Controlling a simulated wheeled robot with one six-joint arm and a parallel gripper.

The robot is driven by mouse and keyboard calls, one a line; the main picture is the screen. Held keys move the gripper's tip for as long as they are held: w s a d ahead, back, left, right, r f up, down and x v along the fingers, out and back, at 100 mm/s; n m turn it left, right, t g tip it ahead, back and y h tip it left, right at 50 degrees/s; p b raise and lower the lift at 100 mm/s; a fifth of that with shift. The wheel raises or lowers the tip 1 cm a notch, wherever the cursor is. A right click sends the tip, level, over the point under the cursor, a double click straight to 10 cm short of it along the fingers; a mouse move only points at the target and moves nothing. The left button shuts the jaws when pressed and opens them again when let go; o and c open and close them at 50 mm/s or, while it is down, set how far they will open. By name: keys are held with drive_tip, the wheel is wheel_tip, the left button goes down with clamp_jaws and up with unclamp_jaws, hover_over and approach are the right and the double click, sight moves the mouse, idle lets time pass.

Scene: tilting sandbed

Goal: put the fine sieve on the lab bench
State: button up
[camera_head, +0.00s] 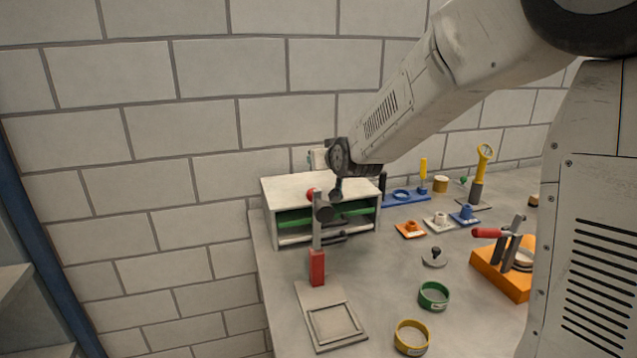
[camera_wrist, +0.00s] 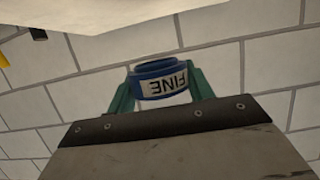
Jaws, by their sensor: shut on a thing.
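The fine sieve (camera_wrist: 165,84) is a blue ring with a white label reading FINE, seen in the wrist view. My gripper (camera_wrist: 160,92) is shut on it, with a green finger on each side. In the head view my gripper (camera_head: 318,158) is at the arm's end, near the brick wall and above the white-topped rack. The sieve is mostly hidden there by my wrist. The lab bench (camera_head: 385,290) is the grey surface below and to the right; the sieve is held up, apart from it.
The white-topped rack (camera_head: 300,187) stands at the bench's back left. A device with a red block (camera_head: 317,268) stands in front of it. A green ring (camera_head: 421,299), a yellow ring (camera_head: 400,342) and an orange holder (camera_head: 490,273) occupy the front and right. Bare bench shows around (camera_head: 385,270).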

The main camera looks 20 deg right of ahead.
sight(325, 195)
wheel_tip(325, 195, down, 8)
drive_tip(key=shift+s+r, duration=0.1)
drive_tip(key=shift+r, duration=0.15)
drive_tip(key=shift+f, duration=0.15)
drive_tip(key=o, duration=1)
drive_tip(key=shift+s+r, duration=0.25)
drive_tip(key=v, duration=1.1)
drive_tip(key=shift+s, duration=0.35)
